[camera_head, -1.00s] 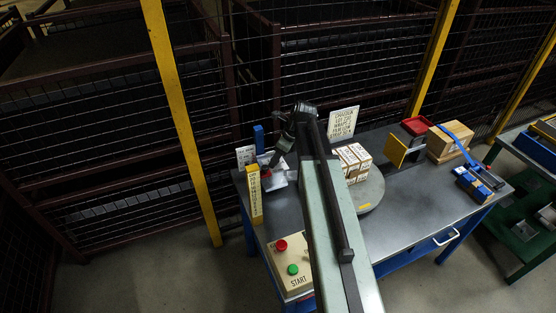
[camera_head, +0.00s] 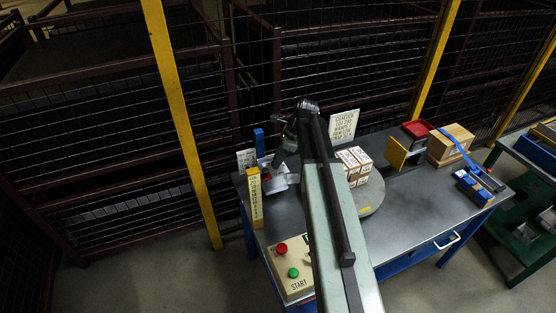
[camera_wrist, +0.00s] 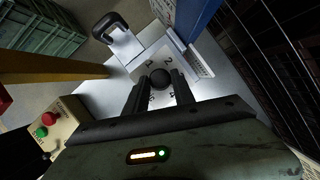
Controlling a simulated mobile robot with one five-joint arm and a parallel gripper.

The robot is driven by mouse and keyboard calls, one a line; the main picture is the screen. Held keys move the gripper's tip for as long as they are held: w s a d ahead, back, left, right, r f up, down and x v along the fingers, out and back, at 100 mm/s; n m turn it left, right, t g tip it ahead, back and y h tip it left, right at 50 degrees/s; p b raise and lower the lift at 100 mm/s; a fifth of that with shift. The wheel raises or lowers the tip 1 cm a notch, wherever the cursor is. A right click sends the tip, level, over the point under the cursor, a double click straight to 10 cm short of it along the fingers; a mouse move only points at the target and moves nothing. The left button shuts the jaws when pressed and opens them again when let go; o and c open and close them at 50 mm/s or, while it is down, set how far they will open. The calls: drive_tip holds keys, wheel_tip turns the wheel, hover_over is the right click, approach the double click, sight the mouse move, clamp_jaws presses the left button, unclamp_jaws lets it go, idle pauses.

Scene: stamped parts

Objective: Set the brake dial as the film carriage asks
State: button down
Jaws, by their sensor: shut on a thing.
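The brake dial appears in the wrist view as a dark round knob (camera_wrist: 160,77) on a pale plate (camera_wrist: 148,64) printed with digits; a 2 shows just beyond the knob. My gripper (camera_wrist: 160,86) is shut on the knob, one finger on each side. In the head view my gripper (camera_head: 279,160) is at the table's far left corner, over the pale plate (camera_head: 280,184); my arm and wrist hide the knob there. The knob's pointer and exact setting cannot be made out. I cannot tell which thing is the film carriage.
A blue post (camera_head: 259,142), a small white sign (camera_head: 246,158) and a yellow lettered post (camera_head: 255,197) stand close around my gripper. A START button box (camera_head: 290,286) is nearer. A lettered placard (camera_head: 343,125), too small to read surely, stands behind stacked boxes (camera_head: 354,160).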

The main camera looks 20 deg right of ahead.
drive_tip(key=n, duration=0.2)
drive_tip(key=n+g, duration=0.1)
drive_tip(key=shift+w+d+n, duration=0.1)
drive_tip(key=shift+w+n, duration=0.2)
drive_tip(key=shift+n, duration=0.1)
drive_tip(key=n+g, duration=0.2)
drive_tip(key=n, duration=0.1)
drive_tip(key=shift+w+n, duration=0.1)
drive_tip(key=shift+n, duration=0.2)
drive_tip(key=n+g, duration=0.1)
drive_tip(key=n, duration=0.4)
drive_tip(key=shift+w+n+g+h, duration=0.15)
drive_tip(key=shift+n+g+h, duration=0.15)
drive_tip(key=shift+g+h, duration=0.1)
drive_tip(key=shift+a, duration=0.2)
drive_tip(key=c, duration=1.1)
unclamp_jaws()
drive_tip(key=shift+o, duration=0.2)
drive_tip(key=p+v, duration=0.7)
drive_tip(key=v, duration=0.1)
